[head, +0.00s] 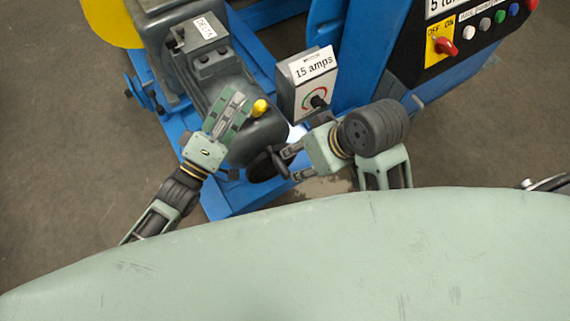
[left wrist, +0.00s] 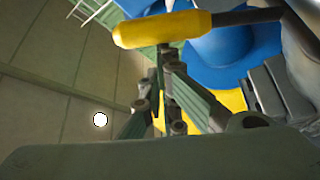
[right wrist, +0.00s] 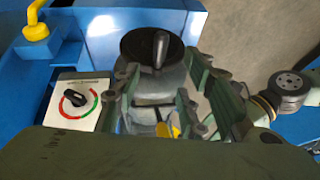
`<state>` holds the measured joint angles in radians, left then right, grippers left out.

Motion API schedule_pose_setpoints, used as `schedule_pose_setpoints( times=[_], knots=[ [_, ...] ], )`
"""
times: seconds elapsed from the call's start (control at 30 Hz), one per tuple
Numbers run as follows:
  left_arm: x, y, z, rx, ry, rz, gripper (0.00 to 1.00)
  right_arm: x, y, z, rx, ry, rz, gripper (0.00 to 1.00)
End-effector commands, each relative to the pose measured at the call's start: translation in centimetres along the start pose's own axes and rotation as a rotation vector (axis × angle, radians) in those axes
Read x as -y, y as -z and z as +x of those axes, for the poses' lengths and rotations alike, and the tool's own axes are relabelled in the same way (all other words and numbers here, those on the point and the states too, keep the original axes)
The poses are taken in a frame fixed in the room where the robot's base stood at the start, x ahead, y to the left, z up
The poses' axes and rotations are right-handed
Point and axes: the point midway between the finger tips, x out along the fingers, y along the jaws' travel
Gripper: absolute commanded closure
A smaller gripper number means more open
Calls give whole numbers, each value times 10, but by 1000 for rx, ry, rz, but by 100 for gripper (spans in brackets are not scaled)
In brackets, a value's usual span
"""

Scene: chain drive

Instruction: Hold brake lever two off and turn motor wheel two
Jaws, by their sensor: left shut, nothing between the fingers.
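The brake lever's yellow grip (head: 260,107) stands over the grey motor (head: 262,135) in the head view. In the left wrist view the yellow grip (left wrist: 160,30) crosses in front of my fingertips on a dark rod. My left gripper (head: 240,98) is shut and empty, its tips close beside the grip; I cannot tell if they touch. The motor wheel (head: 262,166) is a dark disc with a handle at the motor's near end. The wheel (right wrist: 140,48) shows its upright handle in the right wrist view. My right gripper (head: 288,163) is open, its fingers spread facing the wheel.
A grey box labelled "15 amps" (head: 298,88) with a dial stands behind my right gripper. A control panel (head: 470,40) with a red switch and coloured buttons is at the upper right. The blue frame (head: 240,197) lies under the motor. Open floor lies at the left.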

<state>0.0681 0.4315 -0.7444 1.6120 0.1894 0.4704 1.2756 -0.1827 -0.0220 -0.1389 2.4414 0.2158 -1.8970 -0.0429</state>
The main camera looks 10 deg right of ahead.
Motion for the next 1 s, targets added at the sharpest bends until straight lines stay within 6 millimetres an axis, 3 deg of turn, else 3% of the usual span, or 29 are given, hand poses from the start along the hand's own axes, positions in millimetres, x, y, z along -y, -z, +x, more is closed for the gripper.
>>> schedule_pose_setpoints(
  times=[0.03,0.33,0.47,1.0],
  knots=[
    [4,-10,-3,15,12,-4,100,1,1,0,-1,2,-2,62],
    [4,-10,-3,15,12,-4,100,0,0,1,1,2,-1,62],
    [4,-10,-3,15,12,-4,100,1,-1,11,4,4,1,62],
    [4,-10,-3,15,12,-4,100,0,0,107,2,2,0,62]
  ],
)
